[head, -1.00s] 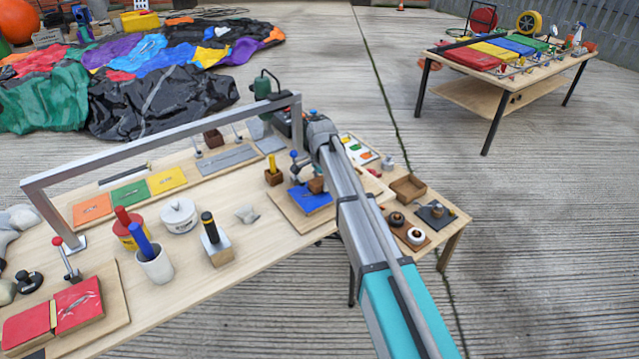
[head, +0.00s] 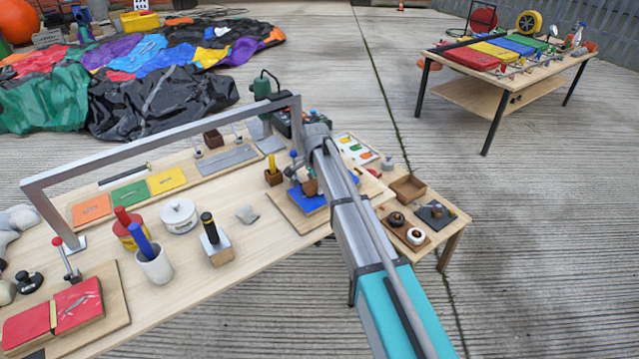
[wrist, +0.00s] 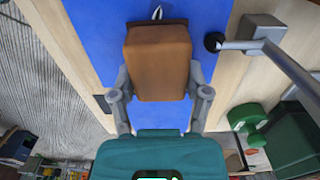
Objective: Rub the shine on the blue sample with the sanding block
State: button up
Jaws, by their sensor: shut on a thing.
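The blue sample (wrist: 100,30) lies on a pale wooden board and fills the middle of the wrist view; it also shows in the head view (head: 318,205), partly covered by my arm. My gripper (wrist: 158,92) is shut on the brown sanding block (wrist: 158,62), one finger on each side. The block lies over the blue sample, and I cannot tell whether it presses on it. A small white mark (wrist: 157,12) shows on the blue just beyond the block's far edge. In the head view the block (head: 310,187) is partly hidden.
A clamp with a black knob (wrist: 213,41) stands close to the right of the block. A metal frame (head: 165,145) arches over the table. A white cup (head: 155,265) and red sample (head: 78,305) are farther left.

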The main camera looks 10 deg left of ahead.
aim_at(298, 199)
jog(key=shift+s+a, duration=0.25)
jog(key=shift+a, duration=0.1)
jog(key=shift+s+a+r, duration=0.1)
jog(key=shift+s+a, duration=0.8)
jog(key=shift+s, duration=0.15)
jog(key=shift+a, duration=0.1)
jog(key=shift+s+a, duration=0.9)
jog(key=shift+s, duration=0.2)
notch_tip(298, 199, up, 6)
jog(key=p, duration=0.6)
dwell(0.4)
